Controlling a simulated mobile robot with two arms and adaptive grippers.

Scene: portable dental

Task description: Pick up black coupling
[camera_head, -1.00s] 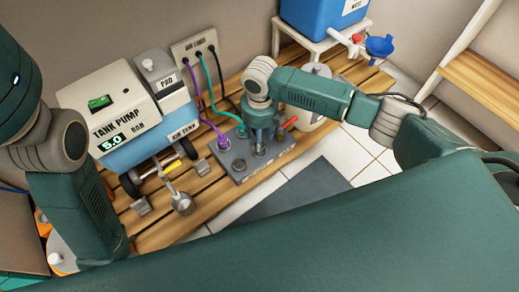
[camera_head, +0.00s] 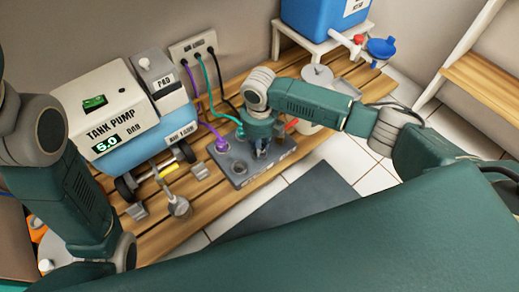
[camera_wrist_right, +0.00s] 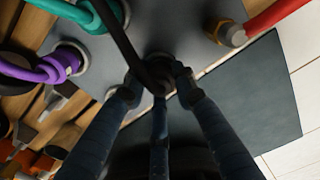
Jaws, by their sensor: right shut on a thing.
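My right gripper (camera_head: 262,152) points down over the right part of a grey block (camera_head: 240,175) on the wooden slatted bench. In the right wrist view, its fingers (camera_wrist_right: 160,88) are closed around the black coupling (camera_wrist_right: 158,72), at the end of a black hose (camera_wrist_right: 121,35). The grey block (camera_wrist_right: 105,65) lies below it; whether the coupling still touches the block is hard to tell. In the head view the coupling is mostly hidden by the gripper. My left arm comes in at the left, but its gripper is out of view.
A purple coupling (camera_wrist_right: 63,63) and a teal hose (camera_wrist_right: 78,10) are close by; a red hose with a brass fitting (camera_wrist_right: 228,34) lies at the right. The tank pump (camera_head: 115,110) stands left of the block. A dark mat (camera_head: 300,205) lies in front on the tiles.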

